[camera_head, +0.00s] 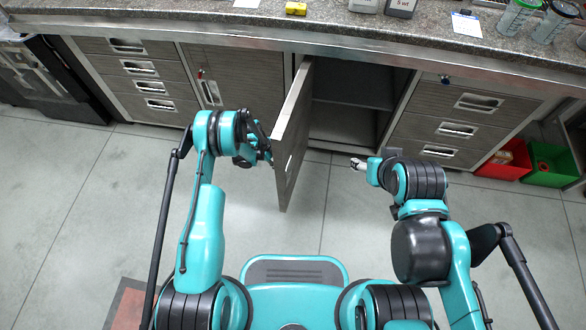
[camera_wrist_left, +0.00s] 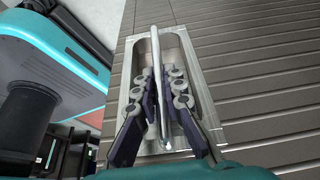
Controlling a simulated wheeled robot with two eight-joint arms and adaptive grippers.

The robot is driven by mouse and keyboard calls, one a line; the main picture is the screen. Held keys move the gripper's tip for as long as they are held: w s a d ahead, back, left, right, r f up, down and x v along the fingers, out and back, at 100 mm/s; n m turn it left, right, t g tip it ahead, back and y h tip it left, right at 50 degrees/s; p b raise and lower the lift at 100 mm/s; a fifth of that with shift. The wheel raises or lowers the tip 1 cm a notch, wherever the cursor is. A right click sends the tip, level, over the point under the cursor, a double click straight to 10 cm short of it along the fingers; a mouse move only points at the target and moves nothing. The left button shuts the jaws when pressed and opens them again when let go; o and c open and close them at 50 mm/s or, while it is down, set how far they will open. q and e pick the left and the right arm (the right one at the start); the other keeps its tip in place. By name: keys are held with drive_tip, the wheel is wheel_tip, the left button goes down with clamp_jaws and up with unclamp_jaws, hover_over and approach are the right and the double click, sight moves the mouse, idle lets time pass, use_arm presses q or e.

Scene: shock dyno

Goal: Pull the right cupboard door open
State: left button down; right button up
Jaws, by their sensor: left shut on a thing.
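The right cupboard door (camera_head: 291,135) stands wide open, swung out toward me from the left side of its opening. The cupboard interior (camera_head: 345,95) shows, with a shelf and no objects visible. My left gripper (camera_head: 266,153) is at the outer face of the door. In the left wrist view its fingers (camera_wrist_left: 162,80) are shut around the metal bar handle (camera_wrist_left: 155,50), which is set in a recessed plate (camera_wrist_left: 175,37). My right gripper (camera_head: 357,163) is in front of the opening, apart from the door; its fingers are too small to read.
Drawers (camera_head: 455,128) stand right of the opening, and a closed left cupboard door (camera_head: 222,85) and more drawers lie left. The worktop (camera_head: 260,22) above holds bottles and jars. Red (camera_head: 507,160) and green (camera_head: 550,165) bins stand at the right. Floor before the cupboard is clear.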

use_arm(q)
drive_tip(key=shift+w+a, duration=0.15)
drive_tip(key=shift+a, duration=0.4)
drive_tip(key=shift+w+a, duration=0.15)
drive_tip(key=shift+a, duration=0.35)
drive_tip(key=c, duration=1.9)
unclamp_jaws()
drive_tip(key=v, duration=1.2)
